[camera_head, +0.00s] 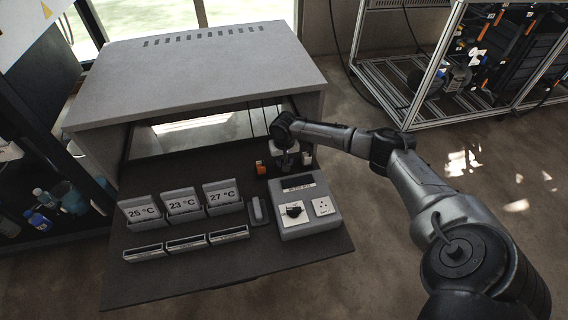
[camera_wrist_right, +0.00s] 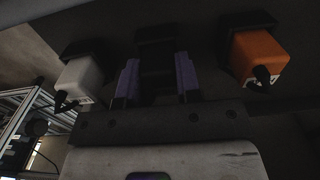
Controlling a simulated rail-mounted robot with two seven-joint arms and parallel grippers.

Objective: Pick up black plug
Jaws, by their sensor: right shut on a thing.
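The black plug (camera_wrist_right: 158,50) sits in the middle of the wrist view, dark against a dark surface. My right gripper (camera_wrist_right: 158,76) has its two purplish fingers on either side of the plug and is shut on it. In the head view my right gripper (camera_head: 287,161) is at the back of the dark bench top, pointing down, and largely hides the black plug there. I cannot tell whether the plug is lifted. My left gripper is in neither view.
An orange plug (camera_wrist_right: 258,54) and a white plug (camera_wrist_right: 80,79) flank the gripper closely. In front stand a grey control box (camera_head: 305,205) with a knob and socket, and temperature cards (camera_head: 183,203). A grey hood (camera_head: 200,75) rises behind.

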